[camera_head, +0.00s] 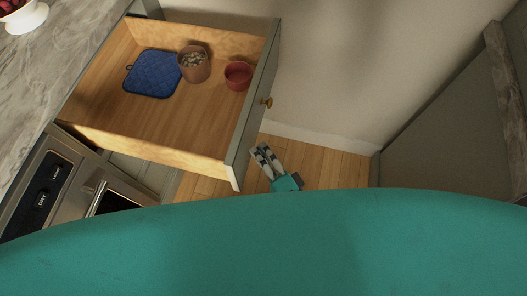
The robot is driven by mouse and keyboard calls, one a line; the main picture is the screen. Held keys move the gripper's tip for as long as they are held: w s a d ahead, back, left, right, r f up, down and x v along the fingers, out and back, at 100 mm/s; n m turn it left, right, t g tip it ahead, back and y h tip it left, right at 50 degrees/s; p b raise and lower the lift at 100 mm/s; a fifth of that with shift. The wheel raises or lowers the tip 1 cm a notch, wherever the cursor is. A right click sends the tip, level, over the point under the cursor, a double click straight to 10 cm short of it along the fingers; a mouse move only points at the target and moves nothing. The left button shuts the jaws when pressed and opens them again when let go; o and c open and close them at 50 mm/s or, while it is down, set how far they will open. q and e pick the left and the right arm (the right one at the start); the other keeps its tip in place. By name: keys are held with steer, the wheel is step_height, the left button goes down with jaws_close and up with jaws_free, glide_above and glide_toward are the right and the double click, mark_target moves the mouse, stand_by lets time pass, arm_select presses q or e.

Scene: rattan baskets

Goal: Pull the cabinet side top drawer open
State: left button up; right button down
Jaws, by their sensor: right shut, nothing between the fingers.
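The top drawer (150,120) is a wooden drawer with a grey-green front panel (256,108), and it stands pulled well out from under the counter. A small brass knob (267,101) is on the outer face of the front. My right gripper (259,149) is below the knob, apart from it, beside the lower end of the drawer front. Its fingers are shut with nothing held. My left gripper does not show.
In the drawer are a blue quilted pot holder (153,75), a brown pot of small pale pieces (193,65) and a red bowl (238,75). An oven (60,180) stands at the left. Wooden floor (325,158) is clear to the right.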

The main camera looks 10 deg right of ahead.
steer(key=w+a, duration=0.1)
steer(key=a, duration=0.1)
steer(key=w+a, duration=0.1)
steer(key=a, duration=0.4)
steer(key=shift+w+a, duration=0.25)
steer(key=shift+w, duration=0.15)
steer(key=shift+d, duration=0.15)
